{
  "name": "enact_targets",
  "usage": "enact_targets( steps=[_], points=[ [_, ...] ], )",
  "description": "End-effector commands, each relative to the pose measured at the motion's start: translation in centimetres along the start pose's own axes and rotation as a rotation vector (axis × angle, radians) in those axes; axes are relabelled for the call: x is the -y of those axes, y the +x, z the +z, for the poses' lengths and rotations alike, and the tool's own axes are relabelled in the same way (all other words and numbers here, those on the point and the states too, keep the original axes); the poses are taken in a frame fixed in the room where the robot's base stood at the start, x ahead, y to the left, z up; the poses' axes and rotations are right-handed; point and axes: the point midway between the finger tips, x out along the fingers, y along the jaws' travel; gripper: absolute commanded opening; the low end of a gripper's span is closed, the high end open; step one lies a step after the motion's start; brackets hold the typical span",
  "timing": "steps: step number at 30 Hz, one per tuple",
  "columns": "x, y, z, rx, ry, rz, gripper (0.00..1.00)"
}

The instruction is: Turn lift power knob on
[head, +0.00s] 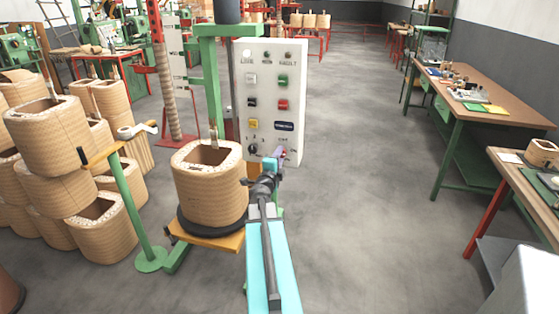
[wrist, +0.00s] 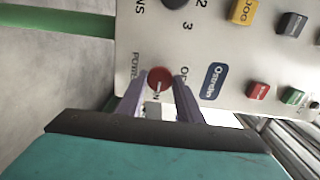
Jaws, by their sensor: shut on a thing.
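The lift control panel (head: 270,100) is a white upright box with lamps, coloured buttons and knobs. In the wrist view its face (wrist: 200,45) appears turned sideways. The red power knob (wrist: 159,78) sits near the panel's edge, with "POWER" lettering beside it and partly covered on/off marks. My gripper (wrist: 160,92) has its two purple fingers on either side of the red knob, shut on it. In the head view my gripper (head: 276,160) reaches the panel's lower right corner and hides most of the knob.
A wound coil (head: 208,190) stands on a yellow lift platform (head: 222,243) left of my arm. Stacked coils (head: 50,140) fill the far left. A green post (head: 130,205) stands between them. Workbenches (head: 490,90) line the right, with open floor (head: 370,150) between.

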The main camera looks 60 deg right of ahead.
Motion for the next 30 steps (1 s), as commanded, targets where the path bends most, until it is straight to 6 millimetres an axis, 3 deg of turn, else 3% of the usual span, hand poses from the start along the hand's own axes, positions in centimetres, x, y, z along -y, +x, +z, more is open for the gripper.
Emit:
enact_targets(
  steps=[16, 17, 19, 30],
  points=[
    [-0.14, -0.04, -0.10, -0.002, 0.036, 0.002, 0.10],
    [-0.14, -0.04, -0.10, -0.002, 0.036, 0.002, 0.38],
    [-0.12, -0.04, -0.09, -0.002, 0.035, 0.002, 0.49],
    [-0.03, -0.09, -0.04, -0.001, 0.032, 0.001, 0.51]
  ],
)
